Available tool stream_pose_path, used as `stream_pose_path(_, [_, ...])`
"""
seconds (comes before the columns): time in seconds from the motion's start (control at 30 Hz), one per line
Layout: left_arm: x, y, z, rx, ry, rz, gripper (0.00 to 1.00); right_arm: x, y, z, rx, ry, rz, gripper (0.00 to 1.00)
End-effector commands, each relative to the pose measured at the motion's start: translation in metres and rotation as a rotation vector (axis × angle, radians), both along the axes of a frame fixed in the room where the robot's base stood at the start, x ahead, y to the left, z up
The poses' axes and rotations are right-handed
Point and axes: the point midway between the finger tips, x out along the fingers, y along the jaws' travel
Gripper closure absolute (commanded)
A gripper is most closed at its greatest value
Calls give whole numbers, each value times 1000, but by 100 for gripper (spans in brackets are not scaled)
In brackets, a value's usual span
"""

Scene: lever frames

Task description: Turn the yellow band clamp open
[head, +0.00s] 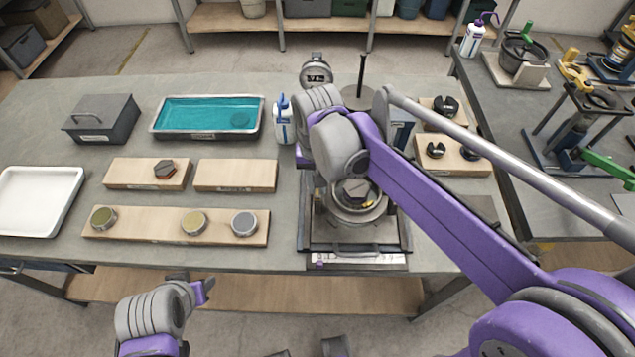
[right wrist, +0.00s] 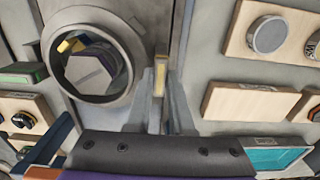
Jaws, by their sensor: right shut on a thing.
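A round grey vessel (head: 345,212) with a ring rim stands on a dark base at the middle of the bench, partly under my right arm. A dark hexagonal piece (head: 357,191) and a bit of yellow show inside its ring. In the right wrist view the ring (right wrist: 52,75) is at upper left. My right gripper (right wrist: 161,95) is beside the ring, shut on a narrow yellow handle (right wrist: 159,75), seemingly the band clamp's. The rest of the clamp is hard to make out. My left gripper (head: 205,290) is off the bench's front edge, its fingers unclear.
Wooden boards with round tins (head: 193,222) and a hexagonal piece lie left of the vessel. A teal-filled tray (head: 158,128), a white tray (head: 78,190) and a blue-capped bottle (head: 284,125) are also there. Another bench with tools stands right.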

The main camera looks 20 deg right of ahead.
Motion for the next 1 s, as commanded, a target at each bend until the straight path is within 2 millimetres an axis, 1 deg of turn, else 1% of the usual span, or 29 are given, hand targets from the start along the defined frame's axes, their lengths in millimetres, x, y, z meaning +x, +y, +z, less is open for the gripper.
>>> stream_pose_path(0.33, [0, 0, 0, 0, 0, 0, 50, 0, 0, 0, 0, 0, -4, 100])
stream_pose_path(0.37, [0, 0, 0, 0, 0, 0, 50, 0, 0, 0, 0, 0, -4, 77])
stream_pose_path(0.5, [0, 0, 0, 0, 0, 0, 50, 0, 0, 0, 0, 0, -3, 51])
stream_pose_path(0.53, [0, 0, 0, 0, 0, 0, 50, 0, 0, 0, 0, 0, -3, 50])
stream_pose_path(1.0, [0, 0, 0, 0, 0, 0, 50, 0, 0, 0, 0, 0, 0, 50])
